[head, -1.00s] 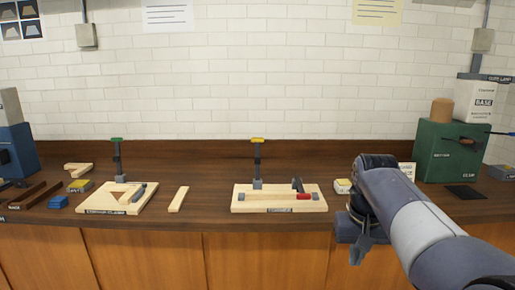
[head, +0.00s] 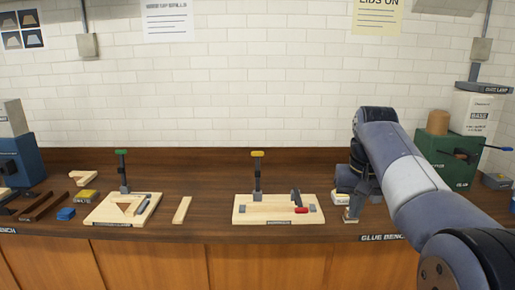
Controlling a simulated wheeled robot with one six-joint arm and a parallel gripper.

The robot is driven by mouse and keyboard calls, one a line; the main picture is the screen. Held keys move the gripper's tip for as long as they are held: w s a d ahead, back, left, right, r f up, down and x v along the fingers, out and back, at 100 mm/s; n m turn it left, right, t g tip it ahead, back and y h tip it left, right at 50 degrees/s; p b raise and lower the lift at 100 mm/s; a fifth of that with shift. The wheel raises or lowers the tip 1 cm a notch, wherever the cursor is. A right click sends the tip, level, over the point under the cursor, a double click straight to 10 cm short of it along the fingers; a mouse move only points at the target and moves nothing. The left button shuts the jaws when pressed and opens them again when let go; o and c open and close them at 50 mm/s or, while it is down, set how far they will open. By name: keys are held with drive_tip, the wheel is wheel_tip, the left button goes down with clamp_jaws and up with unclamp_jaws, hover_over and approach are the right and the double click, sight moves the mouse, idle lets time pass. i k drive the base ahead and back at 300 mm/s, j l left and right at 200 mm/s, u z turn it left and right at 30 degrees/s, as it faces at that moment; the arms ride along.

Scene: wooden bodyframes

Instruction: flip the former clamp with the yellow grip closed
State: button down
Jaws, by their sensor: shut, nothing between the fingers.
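The former clamp with the yellow grip (head: 257,154) stands upright on its dark lever at the back of a pale wooden board (head: 247,212), in the middle of the bench in the head view. The board also carries a dark upright bar and a red-handled piece (head: 301,210) at its right side. My gripper (head: 350,219) points down to the right of this board, near the bench's front edge. It is shut and empty, apart from the clamp. Its fingertips are small in view.
A second clamp with a green grip (head: 121,153) stands upright on another board (head: 100,210) to the left. A loose wooden strip (head: 181,211) lies between the boards. A green box (head: 447,160) stands at the right behind my arm.

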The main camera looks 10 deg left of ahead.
sight(256, 154)
drive_tip(key=i+j, duration=0.25)
drive_tip(key=i, duration=0.25)
drive_tip(key=i+j+u, duration=0.1)
drive_tip(key=i+j, duration=0.2)
drive_tip(key=i, duration=0.25)
drive_tip(key=i+j, duration=0.2)
drive_tip(key=i, duration=0.3)
drive_tip(key=i+j+u, duration=0.15)
drive_tip(key=i, duration=0.4)
drive_tip(key=j, duration=0.1)
